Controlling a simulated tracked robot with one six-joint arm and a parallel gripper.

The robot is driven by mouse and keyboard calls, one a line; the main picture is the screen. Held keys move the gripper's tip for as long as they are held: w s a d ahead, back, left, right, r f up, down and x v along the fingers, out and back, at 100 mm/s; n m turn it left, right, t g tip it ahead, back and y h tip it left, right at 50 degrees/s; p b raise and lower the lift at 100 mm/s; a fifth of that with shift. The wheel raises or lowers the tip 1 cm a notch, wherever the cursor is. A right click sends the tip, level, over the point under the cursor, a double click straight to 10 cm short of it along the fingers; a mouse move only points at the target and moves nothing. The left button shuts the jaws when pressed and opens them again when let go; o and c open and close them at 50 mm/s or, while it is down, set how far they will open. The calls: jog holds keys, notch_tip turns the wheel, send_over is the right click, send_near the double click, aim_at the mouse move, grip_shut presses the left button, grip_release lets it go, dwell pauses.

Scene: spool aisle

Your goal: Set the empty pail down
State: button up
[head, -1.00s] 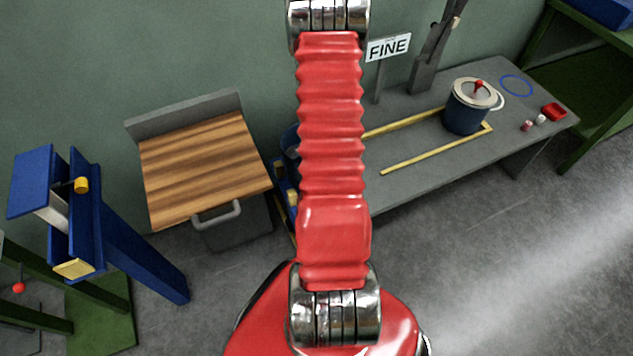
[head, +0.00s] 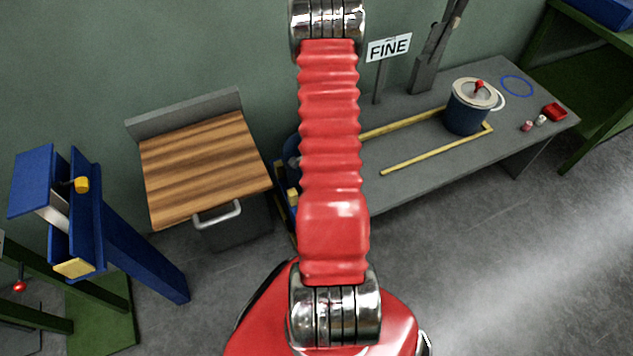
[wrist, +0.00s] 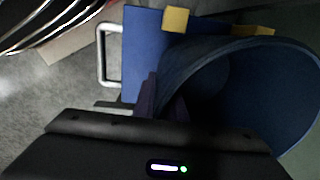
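The open dark blue pail (wrist: 285,75) fills the right of the wrist view, close to the camera, and its visible inside looks empty. Its near wall meets my gripper (wrist: 163,100), whose dark fingers appear shut on the rim; the inner finger is mostly hidden. In the head view my red arm hides the gripper and most of the pail, leaving a blue edge (head: 292,145) beside the arm. Below the pail is a blue stand (wrist: 145,45) with yellow blocks (wrist: 175,19). I cannot tell whether the pail touches it.
A wood-topped cabinet (head: 200,165) with a metal handle (head: 217,214) stands left of my arm. The grey bench (head: 430,185) carries a lidded blue pot (head: 465,115), yellow strips (head: 435,150), a FINE sign (head: 389,48) and small red items. A blue post (head: 130,240) stands left.

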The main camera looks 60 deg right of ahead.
jog(key=shift+o, duration=1.1)
notch_tip(320, 180, up, 12)
jog(key=shift+s+a, duration=0.15)
jog(key=shift+s, duration=0.1)
jog(key=shift+r, duration=0.1)
dwell(0.4)
